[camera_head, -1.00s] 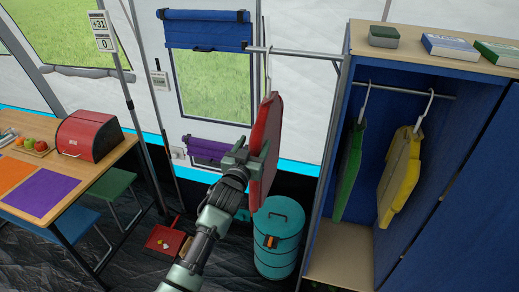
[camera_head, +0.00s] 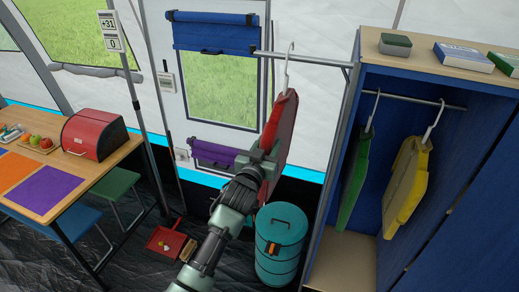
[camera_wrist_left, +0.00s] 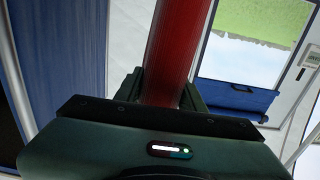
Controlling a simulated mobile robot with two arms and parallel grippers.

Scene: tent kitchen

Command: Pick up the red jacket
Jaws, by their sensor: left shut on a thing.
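The red jacket (camera_head: 285,130) hangs on a white hanger (camera_head: 289,65) in the middle of the head view, near the rail (camera_head: 305,57). I cannot tell whether the hook still touches the rail. My left gripper (camera_head: 263,158) is shut on the jacket's left edge. In the left wrist view the red jacket (camera_wrist_left: 169,55) rises from between the two fingers (camera_wrist_left: 160,92). The gripper hides part of the jacket. My right gripper is not in view.
A wardrobe (camera_head: 340,150) with a green jacket (camera_head: 354,180) and a yellow jacket (camera_head: 408,182) stands at the right. A teal canister (camera_head: 280,245) stands below the red jacket. A table (camera_head: 90,182) with a red bread box (camera_head: 95,135) is at the left.

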